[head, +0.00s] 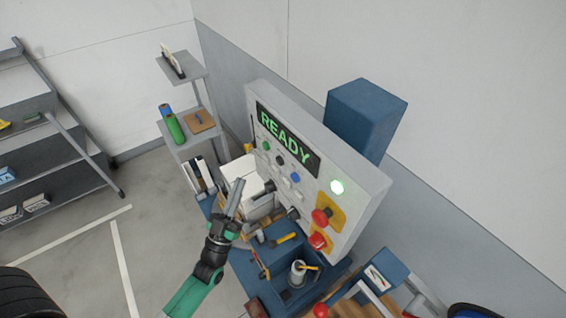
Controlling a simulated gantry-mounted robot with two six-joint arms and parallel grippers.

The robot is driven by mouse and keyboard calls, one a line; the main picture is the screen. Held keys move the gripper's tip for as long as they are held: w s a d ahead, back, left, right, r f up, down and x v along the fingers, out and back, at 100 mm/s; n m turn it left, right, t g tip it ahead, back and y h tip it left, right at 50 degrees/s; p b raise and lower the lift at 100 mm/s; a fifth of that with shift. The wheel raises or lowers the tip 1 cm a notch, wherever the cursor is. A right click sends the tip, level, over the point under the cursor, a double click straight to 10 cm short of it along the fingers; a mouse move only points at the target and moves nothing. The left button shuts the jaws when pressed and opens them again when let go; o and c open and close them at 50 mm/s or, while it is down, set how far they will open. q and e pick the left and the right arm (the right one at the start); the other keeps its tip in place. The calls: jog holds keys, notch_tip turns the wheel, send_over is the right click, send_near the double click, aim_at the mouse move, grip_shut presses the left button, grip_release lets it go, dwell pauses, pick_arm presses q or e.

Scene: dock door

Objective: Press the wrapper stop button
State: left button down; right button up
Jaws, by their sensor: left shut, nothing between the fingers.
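A grey control panel (355,192) carries a lit green READY display (287,138). Below the display is a row of small buttons, including a green one (266,146), a black one (280,160) and a blue one (295,178). At the panel's right end are a red mushroom button (321,216) on a yellow plate and another red button (317,241) below it. The labels are too small to read, so I cannot tell which is the wrapper stop button. My left gripper (238,187) is shut and empty, left of the panel and apart from the buttons. My right gripper is out of view.
A lit lamp (337,187) is on the panel. White boxes (240,172) stand between my left gripper and the panel. A blue bench (246,270) below holds a cup (297,274) and tools. A shelf stand (186,128) is behind; open floor lies left.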

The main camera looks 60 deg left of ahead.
pick_arm(q)
jog(key=shift+a, duration=0.15)
jog(key=shift+w, duration=0.1)
jog(key=b, duration=0.2)
send_near(279, 161)
jog(key=w+a+r, duration=0.1)
jog(key=a+r, duration=0.2)
jog(key=a, duration=0.1)
jog(key=shift+w+a+r, duration=0.2)
jog(key=shift+w+r, duration=0.1)
jog(key=shift+w, duration=0.45)
dwell(1.3)
jog(key=shift+w+b, duration=0.3)
jog(key=shift+w, duration=0.1)
